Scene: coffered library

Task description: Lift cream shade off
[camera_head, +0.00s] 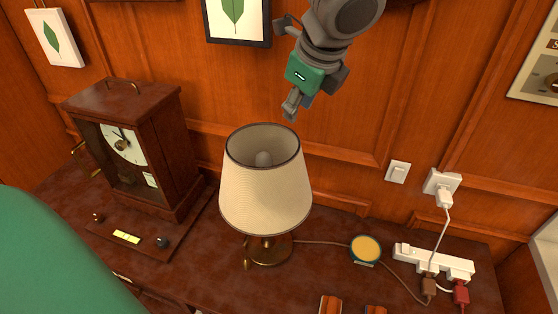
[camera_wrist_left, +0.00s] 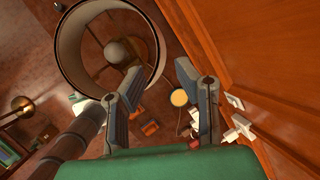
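The cream shade (camera_head: 265,192) sits upright on a brass lamp (camera_head: 268,252) on the dark wooden desk. Its open top shows a pale bulb (camera_head: 263,159) inside. My left gripper (camera_head: 293,104) hangs above the shade's back right rim, close to the panelled wall. In the left wrist view the gripper (camera_wrist_left: 157,72) has its two fingers spread, with nothing held between them. The rim of the shade (camera_wrist_left: 160,50) shows between the fingertips there, and the left finger overlaps the shade's opening. I cannot tell whether the fingers reach below the rim. My right gripper is not in view.
A wooden clock (camera_head: 135,155) stands left of the lamp. A round yellow-faced device (camera_head: 366,249) and a white power strip (camera_head: 433,262) with plugs and cables lie to the right. The wall has a framed leaf picture (camera_head: 237,18), a switch (camera_head: 397,172) and an outlet (camera_head: 441,184).

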